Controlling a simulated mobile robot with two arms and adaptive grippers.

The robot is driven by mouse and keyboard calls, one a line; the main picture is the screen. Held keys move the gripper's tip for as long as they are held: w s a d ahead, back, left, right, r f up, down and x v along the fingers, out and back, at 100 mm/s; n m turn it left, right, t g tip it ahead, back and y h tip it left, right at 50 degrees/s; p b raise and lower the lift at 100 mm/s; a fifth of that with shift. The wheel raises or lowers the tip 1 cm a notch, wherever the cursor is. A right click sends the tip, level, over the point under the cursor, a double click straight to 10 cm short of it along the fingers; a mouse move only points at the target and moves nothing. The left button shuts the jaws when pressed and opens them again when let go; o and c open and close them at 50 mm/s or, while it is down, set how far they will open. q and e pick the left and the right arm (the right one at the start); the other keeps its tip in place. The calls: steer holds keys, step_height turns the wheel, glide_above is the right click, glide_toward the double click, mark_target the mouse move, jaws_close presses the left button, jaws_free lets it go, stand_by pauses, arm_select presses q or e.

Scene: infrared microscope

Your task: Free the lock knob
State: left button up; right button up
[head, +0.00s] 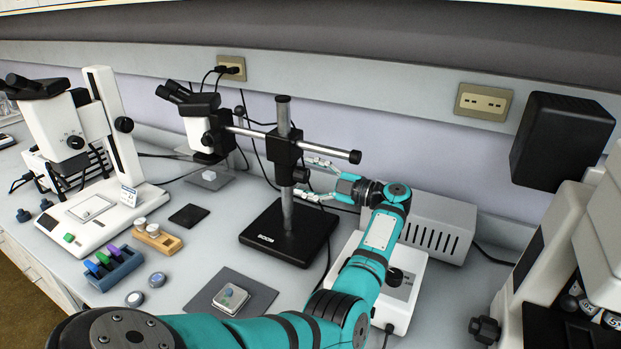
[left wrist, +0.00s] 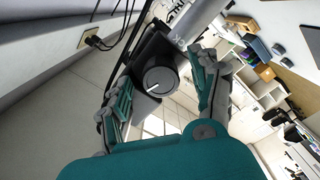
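The lock knob (left wrist: 158,80) is a round dark knob with a white line on its face, in the left wrist view. It sits on the black clamp block of the boom stand, which grips the metal post (left wrist: 196,20). In the head view the clamp block (head: 284,157) is partway up the post, with the knob (head: 301,175) small on its right side. My left gripper (head: 307,179) reaches it from the right. Its two fingers are open, one on each side of the knob, with gaps visible in the left wrist view (left wrist: 160,76). My right gripper is not seen.
The boom (head: 325,150) runs just above my left gripper, carrying a microscope head (head: 200,122) on the left. The stand's black base (head: 288,236) is below. A grey box (head: 436,226) stands right of the stand. Cables hang along the wall behind.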

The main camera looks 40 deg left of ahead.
arm_select(q)
steer(key=v, duration=1.2)
steer(key=d+m, duration=0.4)
steer(key=m, duration=1)
steer(key=p+x, duration=0.1)
steer(key=x, duration=0.4)
steer(key=p+x, duration=0.1)
steer(key=x, duration=0.5)
steer(key=w+p+x, duration=0.1)
steer(key=p+x, duration=0.1)
steer(key=x, duration=0.3)
steer(key=shift+s+a, duration=0.15)
steer(key=shift+a, duration=0.3)
